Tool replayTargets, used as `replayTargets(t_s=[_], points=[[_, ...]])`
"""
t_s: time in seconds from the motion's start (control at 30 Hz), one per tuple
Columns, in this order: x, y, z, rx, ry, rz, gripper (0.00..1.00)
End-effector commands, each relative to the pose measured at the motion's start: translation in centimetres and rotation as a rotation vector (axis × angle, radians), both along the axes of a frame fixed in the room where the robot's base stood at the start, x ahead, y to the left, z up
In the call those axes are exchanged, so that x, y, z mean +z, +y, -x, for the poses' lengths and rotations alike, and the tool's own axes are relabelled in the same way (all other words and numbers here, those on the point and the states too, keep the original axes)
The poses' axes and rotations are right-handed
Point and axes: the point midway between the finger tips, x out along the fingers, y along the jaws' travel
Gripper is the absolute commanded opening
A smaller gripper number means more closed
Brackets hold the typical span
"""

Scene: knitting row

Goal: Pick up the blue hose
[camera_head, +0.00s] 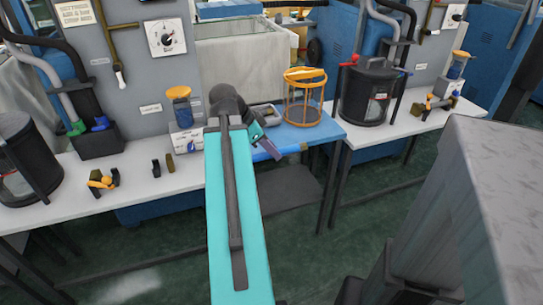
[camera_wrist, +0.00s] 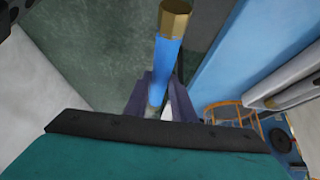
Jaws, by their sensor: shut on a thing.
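The blue hose (camera_wrist: 166,62) is a short, bright blue tube with a brass hexagonal end. In the wrist view it stands between my two purple fingers, its brass end pointing away from my gripper (camera_wrist: 160,98). My gripper is shut on its lower part, and the near end is partly hidden by the fingers and wrist. The hose cannot be clearly told apart from the fingers there.
An orange wire basket (camera_head: 304,97) stands on the blue bench top, with a metal tray (camera_head: 265,115) beside it. A jar (camera_head: 179,105) on a white box stands to the left. A black canister (camera_head: 368,90) stands on the white table at right. A grey block (camera_head: 490,190) fills the right foreground.

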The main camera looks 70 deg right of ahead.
Motion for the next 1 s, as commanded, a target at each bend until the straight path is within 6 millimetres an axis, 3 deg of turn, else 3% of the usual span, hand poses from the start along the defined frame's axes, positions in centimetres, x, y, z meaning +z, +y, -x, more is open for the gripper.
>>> replayTargets(t_s=[1.0], points=[[0.0, 1.4, 0.6, 0.001, -0.004, -0.002, 0.0]])
